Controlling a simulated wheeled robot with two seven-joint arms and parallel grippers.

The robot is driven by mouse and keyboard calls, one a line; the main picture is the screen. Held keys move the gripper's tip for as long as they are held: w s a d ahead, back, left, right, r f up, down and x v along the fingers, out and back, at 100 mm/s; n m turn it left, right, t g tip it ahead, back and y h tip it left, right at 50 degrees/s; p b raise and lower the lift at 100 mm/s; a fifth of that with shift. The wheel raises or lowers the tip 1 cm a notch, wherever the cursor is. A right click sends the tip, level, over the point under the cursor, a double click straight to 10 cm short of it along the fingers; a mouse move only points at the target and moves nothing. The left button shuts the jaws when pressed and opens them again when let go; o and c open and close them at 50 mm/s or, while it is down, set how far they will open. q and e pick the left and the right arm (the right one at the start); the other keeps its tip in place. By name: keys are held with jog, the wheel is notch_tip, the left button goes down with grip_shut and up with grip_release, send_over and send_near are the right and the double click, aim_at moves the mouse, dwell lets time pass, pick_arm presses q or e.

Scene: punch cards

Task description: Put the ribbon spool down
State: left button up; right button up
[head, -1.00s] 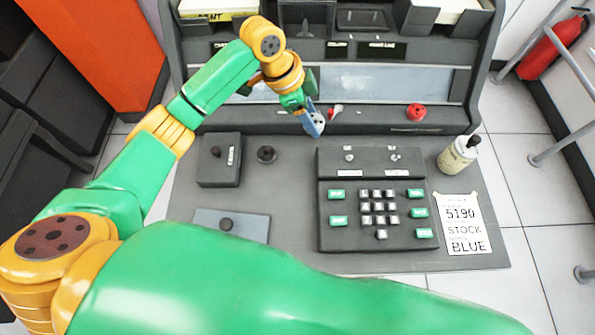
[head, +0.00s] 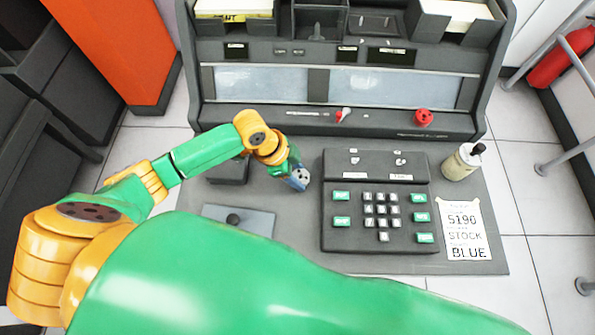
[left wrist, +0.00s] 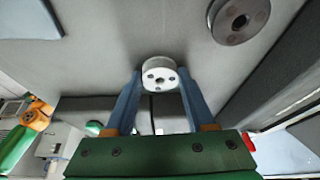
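My left gripper (head: 293,178) is over the desk, between the dark box and the keypad console. In the left wrist view its two blue fingers (left wrist: 160,82) are shut on the ribbon spool (left wrist: 160,72), a small pale round piece with dark holes in its end face. The spool also shows in the head view (head: 301,174) at the fingertips. I cannot tell whether it touches the desk. A dark round disc with a raised centre (left wrist: 240,18) is beside it in the left wrist view, apart from the spool. My right gripper is not in view.
The keypad console (head: 378,222) stands right of the gripper. A dark box (head: 228,170) and a blue-grey plate with a knob (head: 238,220) are to the left. A bottle (head: 461,162) and a paper note (head: 465,230) are at the right. The back panel (head: 345,120) rises behind.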

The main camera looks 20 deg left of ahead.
pick_arm(q)
jog(key=o, duration=0.4)
jog(key=shift+r, duration=0.2)
jog(key=p+v, duration=0.1)
jog(key=v, duration=1.1)
jog(key=shift+p, duration=0.4)
